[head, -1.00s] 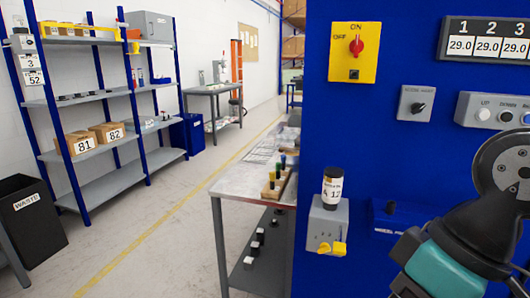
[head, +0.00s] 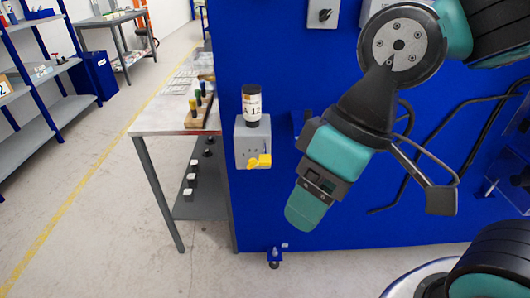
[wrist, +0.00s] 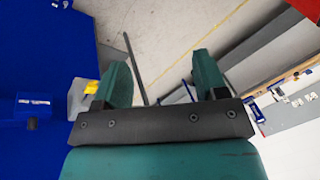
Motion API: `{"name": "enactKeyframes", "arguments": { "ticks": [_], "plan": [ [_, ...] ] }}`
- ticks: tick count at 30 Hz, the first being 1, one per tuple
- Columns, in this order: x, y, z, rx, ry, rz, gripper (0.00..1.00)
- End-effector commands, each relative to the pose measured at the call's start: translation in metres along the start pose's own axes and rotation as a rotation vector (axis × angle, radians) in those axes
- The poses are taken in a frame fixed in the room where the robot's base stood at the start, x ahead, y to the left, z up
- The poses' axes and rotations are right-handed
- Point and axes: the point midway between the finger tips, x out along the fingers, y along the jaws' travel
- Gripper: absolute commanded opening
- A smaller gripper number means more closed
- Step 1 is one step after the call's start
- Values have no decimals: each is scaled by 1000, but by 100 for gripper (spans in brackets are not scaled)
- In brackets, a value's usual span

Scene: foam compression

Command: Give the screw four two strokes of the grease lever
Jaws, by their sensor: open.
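A grey box (head: 243,134) is fixed to the blue wall, with a dark-capped bottle (head: 251,108) labelled A 12 upright on top. A yellow lever (head: 259,161) sticks out at its lower front; it may be the grease lever. My gripper (head: 305,212) is to the right of the box, pointing down, apart from the lever. In the wrist view my gripper (wrist: 162,78) is open and empty, with the yellow lever (wrist: 91,87) beside the left finger, partly hidden. I cannot make out a part marked screw four.
The blue wall (head: 300,60) stands close behind my gripper. A steel table (head: 150,122) left of the box holds a wooden rack of coloured-handled tools (head: 203,116). A blue box (head: 298,120) on the wall is partly behind my arm. The floor (head: 100,225) at left is clear.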

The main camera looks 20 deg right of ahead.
Motion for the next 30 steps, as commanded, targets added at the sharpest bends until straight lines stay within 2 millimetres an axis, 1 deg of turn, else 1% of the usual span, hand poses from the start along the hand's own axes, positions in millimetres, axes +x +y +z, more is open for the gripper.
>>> {"name": "enactKeyframes", "arguments": {
  "ticks": [1,2,3,5,6,8,9,10,30],
  "plan": [
    [0,0,0,0,0,0,66],
    [0,0,0,0,0,0,61],
    [0,0,0,0,0,0,52],
    [0,0,0,0,0,0,38],
    [0,0,0,0,0,0,29],
    [0,0,0,0,0,0,15],
    [0,0,0,0,0,0,6],
    [0,0,0,0,0,0,0],
    [0,0,0,0,0,0,0]
  ]
}}
